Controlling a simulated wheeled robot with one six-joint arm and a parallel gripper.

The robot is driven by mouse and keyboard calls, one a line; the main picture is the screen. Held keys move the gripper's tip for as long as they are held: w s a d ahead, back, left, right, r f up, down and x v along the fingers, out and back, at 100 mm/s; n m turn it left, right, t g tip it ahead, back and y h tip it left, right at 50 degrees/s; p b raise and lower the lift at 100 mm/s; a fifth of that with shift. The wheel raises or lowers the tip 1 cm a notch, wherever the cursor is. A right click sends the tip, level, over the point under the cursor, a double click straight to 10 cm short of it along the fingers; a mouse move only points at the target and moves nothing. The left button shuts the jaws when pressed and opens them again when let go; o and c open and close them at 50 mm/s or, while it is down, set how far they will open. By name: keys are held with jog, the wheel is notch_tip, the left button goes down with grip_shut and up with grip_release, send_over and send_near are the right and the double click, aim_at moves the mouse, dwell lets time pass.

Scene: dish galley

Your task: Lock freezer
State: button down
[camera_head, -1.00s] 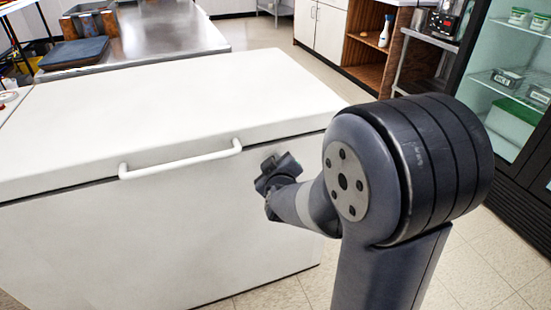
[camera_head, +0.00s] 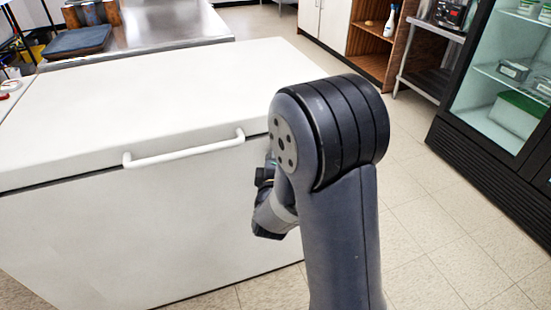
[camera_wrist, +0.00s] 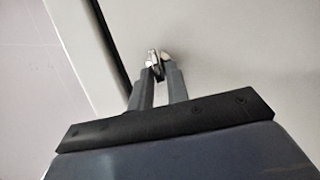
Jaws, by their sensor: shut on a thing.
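The white chest freezer (camera_head: 110,235) stands on the left in the head view with its lid (camera_head: 150,90) down. A white bar handle (camera_head: 185,150) runs along the lid's front edge. My gripper (camera_wrist: 158,72) is at the freezer's front, right of the handle, near the dark lid seam (camera_wrist: 112,45). In the wrist view its fingers are shut on a small shiny metal piece (camera_wrist: 152,57) against the white panel; it looks like a key or lock part, but I cannot tell which. In the head view my arm mostly hides the gripper and this piece.
A steel table (camera_head: 180,32) with a dark blue pad (camera_head: 78,40) stands behind the freezer. A glass-door fridge (camera_head: 490,110) and a wooden shelf unit (camera_head: 372,42) stand to the right. The tiled floor (camera_head: 430,220) between is clear.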

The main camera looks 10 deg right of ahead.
jog(key=shift+f+n, duration=0.1)
jog(key=shift+n, duration=0.5)
jog(key=c, duration=1.5)
grip_release()
jog(key=v, duration=1)
jog(key=shift+s+a+f+p, duration=0.15)
jog(key=shift+s+p, duration=0.2)
jog(key=shift+s, duration=0.05)
jog(key=shift+w, duration=0.1)
jog(key=b+x, duration=0.1)
jog(key=x, duration=0.9)
jog(key=shift+w+r, duration=0.2)
jog(key=shift+w, duration=0.15)
